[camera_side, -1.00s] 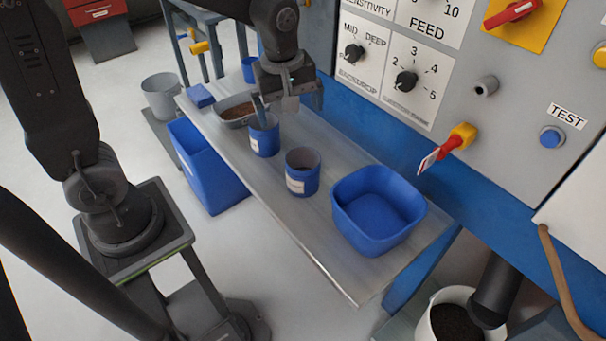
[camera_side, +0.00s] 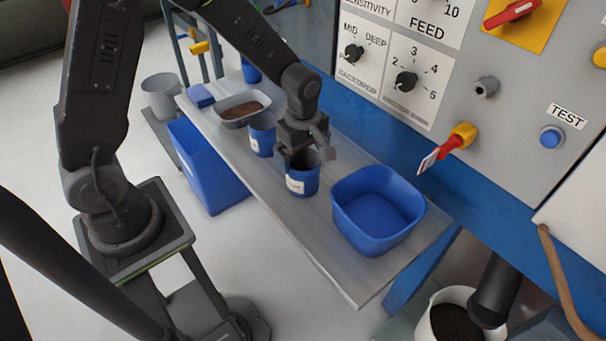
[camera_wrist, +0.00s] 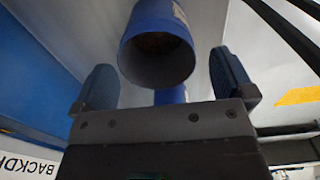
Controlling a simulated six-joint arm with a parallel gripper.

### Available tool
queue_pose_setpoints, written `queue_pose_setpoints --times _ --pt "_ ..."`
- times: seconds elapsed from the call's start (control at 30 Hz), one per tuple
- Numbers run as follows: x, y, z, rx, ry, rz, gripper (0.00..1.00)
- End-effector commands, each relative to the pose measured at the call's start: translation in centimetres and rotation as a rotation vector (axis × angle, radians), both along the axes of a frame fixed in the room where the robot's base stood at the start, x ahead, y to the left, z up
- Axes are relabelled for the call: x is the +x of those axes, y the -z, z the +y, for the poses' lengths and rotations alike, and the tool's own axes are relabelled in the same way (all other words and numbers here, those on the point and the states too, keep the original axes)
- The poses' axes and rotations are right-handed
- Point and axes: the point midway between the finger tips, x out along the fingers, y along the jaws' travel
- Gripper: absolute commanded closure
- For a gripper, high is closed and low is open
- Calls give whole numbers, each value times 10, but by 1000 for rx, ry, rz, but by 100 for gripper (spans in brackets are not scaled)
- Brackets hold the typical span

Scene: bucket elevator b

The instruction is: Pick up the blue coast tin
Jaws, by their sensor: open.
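Two blue tins with white labels stand on the grey bench: a nearer one (camera_side: 300,187) and one farther back (camera_side: 262,137). The label words are too small to read, so I cannot tell which is the coast tin. My gripper (camera_side: 305,158) is open, pointing down at the nearer tin's rim, and hides part of its mouth. In the wrist view an open-mouthed blue tin (camera_wrist: 157,48) shows between my spread fingers, with gaps on both sides. Another blue shape (camera_wrist: 170,95) is partly hidden behind my gripper.
A blue basin (camera_side: 375,215) stands right of the nearer tin. A grey tray of brown material (camera_side: 240,112) lies at the back left. The control panel (camera_side: 455,90) rises along the bench's far side. Bare bench (camera_side: 350,275) lies at the front.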

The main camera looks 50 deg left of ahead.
Motion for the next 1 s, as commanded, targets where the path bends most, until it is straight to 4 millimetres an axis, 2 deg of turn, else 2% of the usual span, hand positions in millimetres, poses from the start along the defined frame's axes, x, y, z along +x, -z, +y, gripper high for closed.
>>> queue_pose_setpoints --times 0.2,0.3,0.6,1.0 --pt "3 33 -1 0 0 5 0" --pt "4 43 -1 0 0 3 0" --pt "4 47 -1 0 1 0 0" --pt "4 47 -1 0 1 0 38"
